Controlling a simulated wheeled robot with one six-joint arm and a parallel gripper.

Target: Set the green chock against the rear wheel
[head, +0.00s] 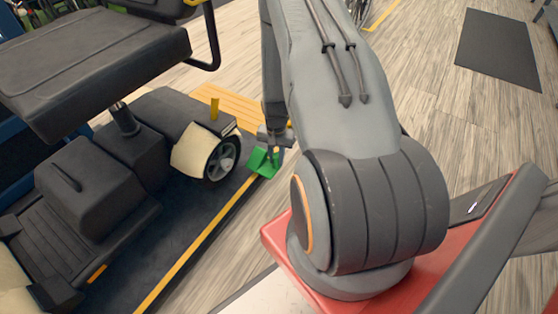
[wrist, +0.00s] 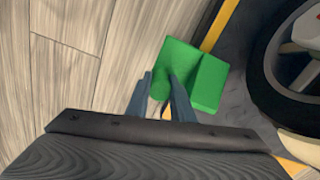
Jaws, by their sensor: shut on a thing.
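The green chock (head: 263,161) is in my gripper (head: 271,148), low beside the scooter's rear wheel (head: 222,159). In the wrist view the green chock (wrist: 207,82) sits at the tips of my gripper (wrist: 172,88), whose fingers are shut on it. The rear wheel (wrist: 262,75) is at the right of that view, with a narrow gap of dark mat between it and the chock. The chock overlaps the mat's yellow edge line in that view. Whether the chock touches the mat or hangs just above it I cannot tell.
The scooter's seat (head: 95,62) and black body stand on the dark mat (head: 190,225) with a yellow edge stripe. A yellow-orange slatted panel (head: 228,104) lies behind the wheel. Wood-look floor (head: 425,90) is open to the right, with a separate dark mat (head: 498,48).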

